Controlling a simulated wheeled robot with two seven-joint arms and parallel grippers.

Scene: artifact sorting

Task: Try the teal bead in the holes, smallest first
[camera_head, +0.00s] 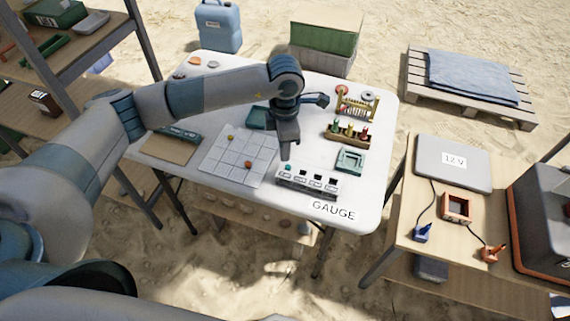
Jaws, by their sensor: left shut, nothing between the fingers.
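The white gauge block (308,187) stands near the front edge of the white table, above the printed word GAUGE, with a row of dark holes along it. The small teal bead (288,167) is at the left end of the block, at the leftmost hole. I cannot tell whether it rests on that hole or sits down in it. My left gripper (285,156) points down just above the bead, shut and empty; any gap to the bead is too small to judge. My right gripper is not in view.
A white grid sheet (223,163) with a few small pieces lies left of the gauge. A teal tray (351,160) and a wooden rack of coloured pegs (347,137) stand behind right. A side table (408,225) holds a laptop-like case and cables.

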